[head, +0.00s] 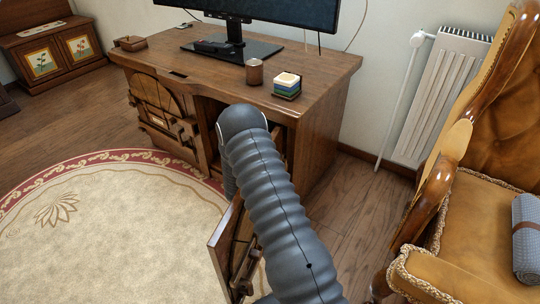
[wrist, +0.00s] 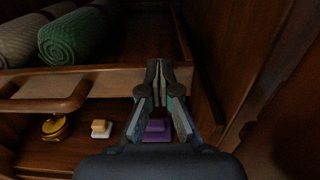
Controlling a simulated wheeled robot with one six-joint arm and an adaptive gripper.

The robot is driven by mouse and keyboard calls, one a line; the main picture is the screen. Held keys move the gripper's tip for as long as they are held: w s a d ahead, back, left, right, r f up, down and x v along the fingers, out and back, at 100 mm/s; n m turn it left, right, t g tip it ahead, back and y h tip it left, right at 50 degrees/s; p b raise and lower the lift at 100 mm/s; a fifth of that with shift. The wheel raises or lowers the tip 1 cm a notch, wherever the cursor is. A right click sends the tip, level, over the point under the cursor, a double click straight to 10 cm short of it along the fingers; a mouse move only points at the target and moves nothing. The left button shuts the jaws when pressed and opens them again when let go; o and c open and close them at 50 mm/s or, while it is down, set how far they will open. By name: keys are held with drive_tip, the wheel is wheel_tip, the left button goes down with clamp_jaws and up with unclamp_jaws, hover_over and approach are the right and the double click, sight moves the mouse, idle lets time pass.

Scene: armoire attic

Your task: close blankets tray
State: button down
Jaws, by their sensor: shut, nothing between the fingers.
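The blankets tray (wrist: 115,86) shows in the wrist view as a wooden pull-out tray with a pale front rail and a curved wooden handle (wrist: 78,101) at left. A green rolled blanket (wrist: 75,38) and a grey-beige rolled blanket (wrist: 25,42) lie in it at the left; its right part looks bare. My gripper (wrist: 156,72) is shut and empty, with its fingertips over or against the rail, right of the handle; I cannot tell whether they touch. In the head view my arm hides the gripper and the tray inside the cabinet (head: 335,115).
An open cabinet door (head: 228,235) stands beside my arm. Below the tray are a gold object (wrist: 55,127), a small beige-and-white item (wrist: 101,128) and a purple item (wrist: 157,127). A wooden side panel (wrist: 205,60) is close at right. An armchair (head: 440,270) stands right.

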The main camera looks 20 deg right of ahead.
drive_tip(key=shift+d, duration=0.3)
drive_tip(key=shift+s, duration=0.15)
